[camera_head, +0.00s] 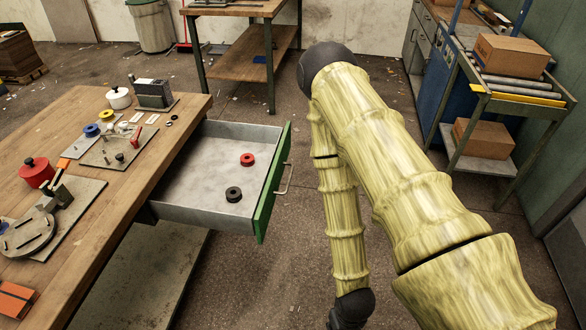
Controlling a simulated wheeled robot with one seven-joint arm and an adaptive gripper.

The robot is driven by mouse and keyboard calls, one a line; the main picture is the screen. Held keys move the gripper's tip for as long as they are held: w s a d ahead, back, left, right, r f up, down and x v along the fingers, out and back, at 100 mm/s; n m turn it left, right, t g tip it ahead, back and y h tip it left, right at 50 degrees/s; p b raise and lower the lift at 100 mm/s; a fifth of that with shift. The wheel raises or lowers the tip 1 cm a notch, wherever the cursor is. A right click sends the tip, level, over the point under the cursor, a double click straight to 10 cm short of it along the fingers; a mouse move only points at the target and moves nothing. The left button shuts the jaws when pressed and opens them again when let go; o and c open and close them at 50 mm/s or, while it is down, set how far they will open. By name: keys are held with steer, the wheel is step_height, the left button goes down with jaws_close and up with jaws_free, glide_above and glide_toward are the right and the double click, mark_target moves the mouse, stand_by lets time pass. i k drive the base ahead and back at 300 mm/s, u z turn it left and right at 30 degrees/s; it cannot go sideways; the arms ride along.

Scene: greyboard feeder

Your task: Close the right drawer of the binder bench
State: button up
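The open drawer (179,203) slides out from under the wooden bench (105,215), toward the right of the picture. It has a grey tray and a green front (269,190) with a metal bar handle (285,179). A red ring (247,159) and a dark ring (233,194) lie inside it. My arm, with a bamboo-like surface, stands to the right of the drawer, apart from it. Its dark lower end shows at the bottom edge of the view. The gripper's fingers cannot be made out there.
On the bench lie a red pot (37,172), a white pot (118,97), a grey block and several small tools. A cart with cardboard boxes (511,55) stands at the right. Another table (240,9) stands at the back. Bare floor lies between drawer and arm.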

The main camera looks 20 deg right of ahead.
mark_target(192, 188)
steer(key=z, duration=0.4)
steer(key=i, duration=1.1)
steer(key=z, duration=0.9)
steer(key=k, duration=0.75)
steer(key=u, duration=0.95)
steer(key=i, duration=0.5)
steer(key=z, duration=0.05)
